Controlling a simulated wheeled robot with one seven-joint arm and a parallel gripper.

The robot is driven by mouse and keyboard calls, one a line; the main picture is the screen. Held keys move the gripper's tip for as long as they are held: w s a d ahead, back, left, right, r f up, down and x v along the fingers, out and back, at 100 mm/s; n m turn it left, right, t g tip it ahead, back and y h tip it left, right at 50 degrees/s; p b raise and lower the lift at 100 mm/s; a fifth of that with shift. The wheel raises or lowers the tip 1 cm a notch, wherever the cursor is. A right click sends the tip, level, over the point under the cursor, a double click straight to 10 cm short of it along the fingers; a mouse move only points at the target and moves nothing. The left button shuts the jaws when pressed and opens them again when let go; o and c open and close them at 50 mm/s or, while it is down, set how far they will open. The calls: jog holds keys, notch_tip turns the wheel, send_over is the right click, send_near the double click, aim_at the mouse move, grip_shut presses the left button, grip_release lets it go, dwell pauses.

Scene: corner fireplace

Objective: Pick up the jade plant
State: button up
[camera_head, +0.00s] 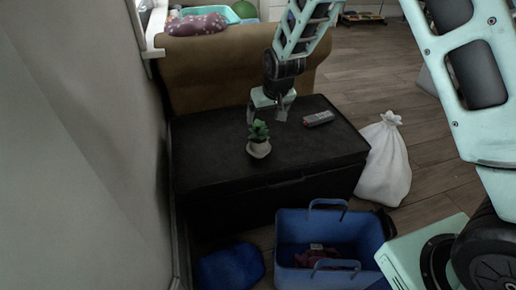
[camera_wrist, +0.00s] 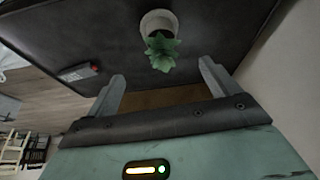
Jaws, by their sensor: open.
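The jade plant (camera_head: 258,131) is a small green plant in a pale round pot. It stands upright on the dark chest (camera_head: 215,160), near its middle. My gripper (camera_head: 268,114) is just behind and above the plant in the head view. In the wrist view the gripper (camera_wrist: 163,80) is open, with two grey fingers spread wide and nothing between them. The plant's leaves (camera_wrist: 161,50) lie just beyond the fingertips, about centred between them. The pot (camera_wrist: 158,21) shows past the leaves and is not touched.
A remote (camera_head: 318,118) lies on the chest right of the plant. A white bag (camera_head: 384,163) stands right of the chest, and a blue basket (camera_head: 296,262) stands in front of it. A brown sofa (camera_head: 215,72) is behind, and a grey wall (camera_head: 90,140) is close on the left.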

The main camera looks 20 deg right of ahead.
aim_at(259, 137)
jog(key=b+x, duration=0.4)
jog(key=x, duration=1.1)
jog(key=shift+s+a+f, duration=0.1)
jog(key=c, duration=1.2)
